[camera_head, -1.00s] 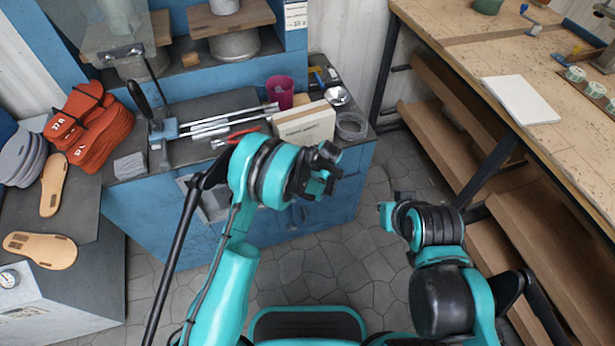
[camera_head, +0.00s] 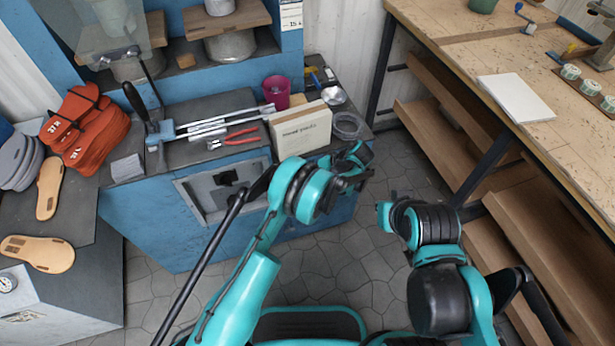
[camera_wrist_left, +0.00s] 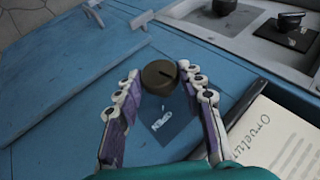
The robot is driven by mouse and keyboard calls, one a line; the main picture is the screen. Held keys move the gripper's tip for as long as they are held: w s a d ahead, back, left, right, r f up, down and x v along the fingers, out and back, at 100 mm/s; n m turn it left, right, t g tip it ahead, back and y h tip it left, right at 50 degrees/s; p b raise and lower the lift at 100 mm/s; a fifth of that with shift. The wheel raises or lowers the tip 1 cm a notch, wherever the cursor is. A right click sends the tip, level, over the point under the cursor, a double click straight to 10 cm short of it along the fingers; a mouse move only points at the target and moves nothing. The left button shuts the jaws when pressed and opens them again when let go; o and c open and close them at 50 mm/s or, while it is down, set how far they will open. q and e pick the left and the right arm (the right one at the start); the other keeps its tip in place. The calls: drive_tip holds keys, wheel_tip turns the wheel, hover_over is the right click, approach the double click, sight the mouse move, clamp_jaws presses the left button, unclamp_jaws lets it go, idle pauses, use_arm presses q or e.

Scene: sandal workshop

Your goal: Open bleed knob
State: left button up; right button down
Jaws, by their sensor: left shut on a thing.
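In the head view my left gripper (camera_head: 355,172) is at the cabinet's right front, and the knob is hidden there. My right gripper (camera_head: 388,210) is over the floor, away from the cabinet; its jaws are unclear.
A cream box (camera_head: 302,131) stands on the cabinet top above my left gripper. Red-handled pliers (camera_head: 233,138) and a magenta cup (camera_head: 276,92) are nearby. A recessed grey panel (camera_head: 213,190) is in the cabinet front. A wooden workbench (camera_head: 455,50) stands at the right.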

use_arm(q)
drive_tip(key=o, duration=1.1)
drive_tip(key=v, duration=1.2)
drive_tip(key=shift+w, duration=0.1)
